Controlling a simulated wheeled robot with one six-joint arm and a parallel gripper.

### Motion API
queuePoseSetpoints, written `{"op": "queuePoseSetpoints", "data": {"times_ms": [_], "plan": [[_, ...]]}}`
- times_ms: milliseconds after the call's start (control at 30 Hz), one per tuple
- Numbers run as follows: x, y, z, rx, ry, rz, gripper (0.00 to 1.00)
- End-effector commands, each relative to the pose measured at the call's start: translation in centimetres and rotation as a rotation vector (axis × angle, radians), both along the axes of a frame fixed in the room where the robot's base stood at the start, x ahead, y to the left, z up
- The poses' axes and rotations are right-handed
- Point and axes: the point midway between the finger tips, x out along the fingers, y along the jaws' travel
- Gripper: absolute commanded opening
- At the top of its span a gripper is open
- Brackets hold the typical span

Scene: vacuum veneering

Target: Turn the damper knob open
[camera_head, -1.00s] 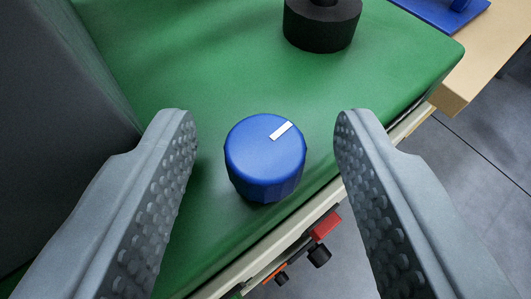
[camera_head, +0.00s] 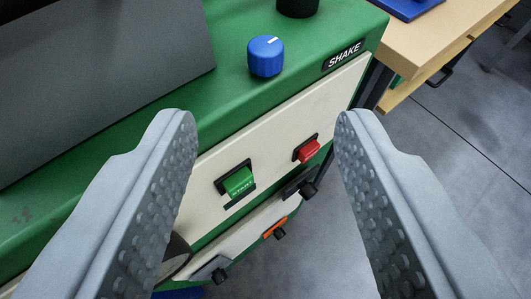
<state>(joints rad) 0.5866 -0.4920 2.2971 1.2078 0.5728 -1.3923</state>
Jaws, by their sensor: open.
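The blue damper knob (camera_head: 266,57) stands upright on the green top of the machine (camera_head: 225,95), in the upper middle of the view. A short white mark shows on the far side of its top face. My gripper (camera_head: 264,118) is open and empty. Its two grey fingers with bumpy pads frame the view left and right. The knob lies beyond the fingertips, apart from both fingers.
Below the knob is a cream front panel (camera_head: 285,120) with a green START button (camera_head: 238,182) and a red button (camera_head: 308,150). Several small black knobs sit lower. A black cylinder (camera_head: 297,6) stands behind the blue knob. A dark grey block (camera_head: 90,75) rises at left. A wooden table (camera_head: 440,40) adjoins at right.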

Motion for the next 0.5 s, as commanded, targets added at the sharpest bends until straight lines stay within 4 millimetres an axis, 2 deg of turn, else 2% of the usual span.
{"op": "queuePoseSetpoints", "data": {"times_ms": [200,500], "plan": [[-3.2,-0.1,1.3,-0.001,-0.001,-0.002,0.46],[-5.0,0.0,2.1,0.000,0.000,0.000,0.46]]}}
